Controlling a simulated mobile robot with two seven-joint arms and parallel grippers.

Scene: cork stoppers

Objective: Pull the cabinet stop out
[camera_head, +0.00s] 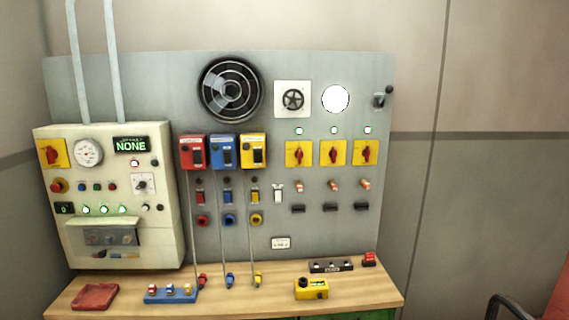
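The cream control cabinet (155,225) stands at the left end of the bench, against the grey panel. A round red button (58,186) with some yellow around it sits on the left of the cabinet's front, below a yellow plate with a red rotary switch (52,153). It looks like the cabinet stop. Whether it is pushed in or out is too small to tell.
The wooden bench (230,298) carries a red tray (95,297), a blue block with small plugs (170,294), a yellow box (311,288) and a black strip (331,266). Cables hang from the coloured units on the grey panel (160,75).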

